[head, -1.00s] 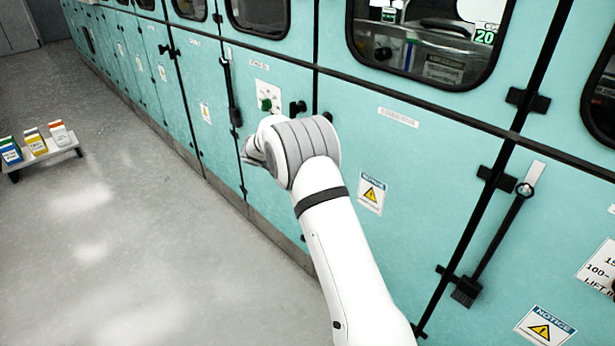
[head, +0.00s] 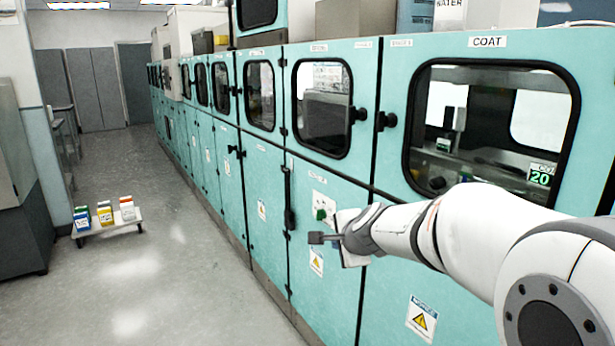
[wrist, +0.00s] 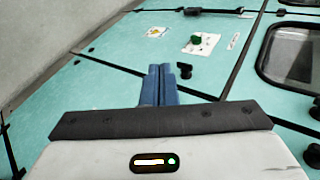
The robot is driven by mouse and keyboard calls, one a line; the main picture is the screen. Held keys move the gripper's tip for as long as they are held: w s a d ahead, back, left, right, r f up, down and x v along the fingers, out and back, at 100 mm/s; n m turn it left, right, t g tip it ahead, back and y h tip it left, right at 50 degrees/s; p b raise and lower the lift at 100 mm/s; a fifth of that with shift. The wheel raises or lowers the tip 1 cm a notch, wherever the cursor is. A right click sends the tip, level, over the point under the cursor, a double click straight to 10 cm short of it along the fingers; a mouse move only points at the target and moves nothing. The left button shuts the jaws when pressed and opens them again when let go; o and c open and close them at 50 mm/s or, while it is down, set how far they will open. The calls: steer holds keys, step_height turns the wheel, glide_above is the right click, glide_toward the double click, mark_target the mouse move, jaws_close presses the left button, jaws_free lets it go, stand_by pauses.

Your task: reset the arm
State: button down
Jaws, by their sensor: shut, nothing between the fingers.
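My gripper (head: 318,238) is at the end of my white arm, which reaches in from the right in the head view. It is in front of the teal machine cabinets (head: 268,185), close to a panel with a green knob (head: 321,214). In the wrist view the blue-grey fingers (wrist: 161,72) are together with nothing between them. The green knob (wrist: 196,40) and its white plate show beyond them, apart from the fingers.
A low cart (head: 110,228) with several coloured containers stands on the floor at left. A black door knob (head: 358,115) and latches stick out from the cabinets. Grey cabinets (head: 22,185) stand at the far left.

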steer(key=s+d+f+n+g+h+p, duration=0.1)
steer(key=s+d+n+g, duration=0.1)
steer(key=s+n, duration=0.3)
steer(key=s+d+f+n+g+h+p, duration=0.1)
steer(key=s+n, duration=0.4)
steer(key=s, duration=0.9)
steer(key=s+d+f+n+g+p, duration=0.1)
steer(key=s+d+n+g, duration=0.3)
steer(key=s, duration=0.6)
steer(key=shift+d+f+n+h, duration=0.4)
steer(key=shift+d+f+n, duration=0.15)
steer(key=shift+f, duration=0.2)
steer(key=c, duration=2.2)
jaws_free()
steer(key=shift+s, duration=0.1)
